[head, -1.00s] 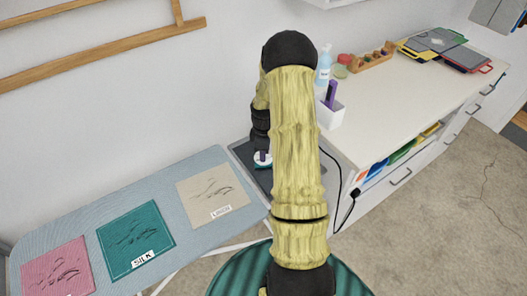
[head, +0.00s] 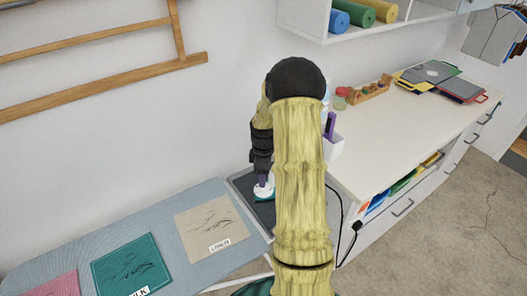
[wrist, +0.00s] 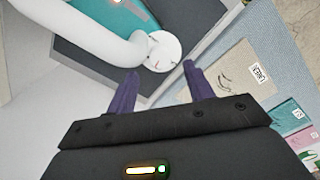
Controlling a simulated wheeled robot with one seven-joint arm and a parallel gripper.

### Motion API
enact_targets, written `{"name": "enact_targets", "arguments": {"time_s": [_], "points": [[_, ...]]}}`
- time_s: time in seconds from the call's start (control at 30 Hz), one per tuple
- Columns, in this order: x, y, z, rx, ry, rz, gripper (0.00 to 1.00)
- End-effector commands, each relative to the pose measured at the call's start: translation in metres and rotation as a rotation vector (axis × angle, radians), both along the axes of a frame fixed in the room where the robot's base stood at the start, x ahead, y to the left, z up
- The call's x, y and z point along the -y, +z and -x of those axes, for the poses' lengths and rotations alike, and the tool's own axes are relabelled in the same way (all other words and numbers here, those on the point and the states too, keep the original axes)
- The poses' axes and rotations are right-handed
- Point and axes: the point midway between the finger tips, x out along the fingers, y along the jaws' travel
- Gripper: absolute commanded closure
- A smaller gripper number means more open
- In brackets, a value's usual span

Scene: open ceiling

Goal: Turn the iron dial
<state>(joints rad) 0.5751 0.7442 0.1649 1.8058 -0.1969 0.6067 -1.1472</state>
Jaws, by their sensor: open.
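The iron shows in the wrist view as a white curved handle (wrist: 95,35) at the upper left. A round white dial (wrist: 163,50) with small marks sits by the handle's end. In the head view a small white and teal part of the iron (head: 264,192) shows on a dark rest; my arm hides the remainder. My gripper (wrist: 161,68) is open, with its two purple fingers spread and the dial in the gap just beyond their tips. I cannot tell if either finger touches it. In the head view my gripper (head: 262,179) is right above the iron.
The ironing board (head: 180,245) carries pink, teal and linen fabric samples. A white counter (head: 400,130) holds a white cup (head: 333,147), a wooden tray (head: 370,91) and folded boards (head: 440,80). A black cord hangs at the counter's near end. A wall shelf holds rolls.

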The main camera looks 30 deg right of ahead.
Motion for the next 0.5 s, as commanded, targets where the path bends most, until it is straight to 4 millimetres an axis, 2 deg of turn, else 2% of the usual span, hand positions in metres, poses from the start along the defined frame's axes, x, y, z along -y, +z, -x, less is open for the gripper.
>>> {"name": "enact_targets", "arguments": {"time_s": [0.1, 0.5], "points": [[0.0, 0.025, -0.001, 0.006, 0.0, 0.002, 0.48], [0.0, 0.102, -0.001, 0.004, 0.0, 0.002, 0.48]]}}
